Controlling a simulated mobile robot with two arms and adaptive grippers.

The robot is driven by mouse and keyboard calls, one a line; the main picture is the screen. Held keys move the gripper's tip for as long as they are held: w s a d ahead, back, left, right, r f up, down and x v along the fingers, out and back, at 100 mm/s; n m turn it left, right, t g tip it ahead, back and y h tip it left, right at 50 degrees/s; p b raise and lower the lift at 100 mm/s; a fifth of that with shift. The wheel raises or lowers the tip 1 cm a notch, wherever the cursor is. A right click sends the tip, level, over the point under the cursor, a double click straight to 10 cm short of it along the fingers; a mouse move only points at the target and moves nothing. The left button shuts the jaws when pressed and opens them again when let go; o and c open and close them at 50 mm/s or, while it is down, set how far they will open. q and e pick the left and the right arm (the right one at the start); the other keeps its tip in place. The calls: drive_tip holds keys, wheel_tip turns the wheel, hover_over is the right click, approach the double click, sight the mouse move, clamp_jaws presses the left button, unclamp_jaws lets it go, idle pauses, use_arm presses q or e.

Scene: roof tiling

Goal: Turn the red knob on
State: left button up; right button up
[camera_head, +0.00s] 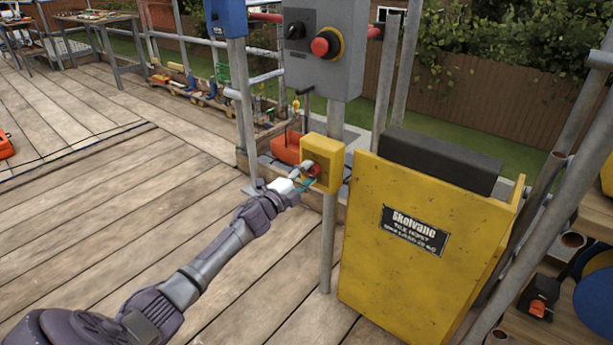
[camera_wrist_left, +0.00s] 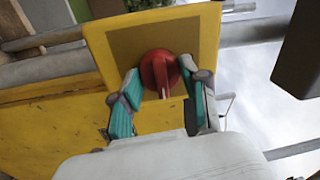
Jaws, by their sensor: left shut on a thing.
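The red knob (camera_wrist_left: 158,70) is on the front of a small yellow box (camera_head: 331,151) fixed to a grey post. In the left wrist view it is a round red disc with a raised grip bar. My left gripper (camera_head: 312,172) reaches it from the left in the head view. In the left wrist view its two teal-padded fingers (camera_wrist_left: 160,98) stand on either side of the knob, shut on it. In the head view the gripper partly hides the knob. My right gripper is in neither view.
A grey control box (camera_head: 322,75) with a red button (camera_head: 325,44) and a black switch (camera_head: 296,31) is above the yellow box. A yellow hoist (camera_head: 410,245) stands at the right, close to the post. The wooden deck (camera_head: 90,220) at left is mostly clear.

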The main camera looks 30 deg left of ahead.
use_arm(q)
drive_tip(key=shift+f, duration=0.1)
drive_tip(key=o, duration=1.1)
drive_tip(key=shift+o, duration=0.2)
drive_tip(key=s, duration=1.2)
drive_tip(key=shift+a+f, duration=0.45)
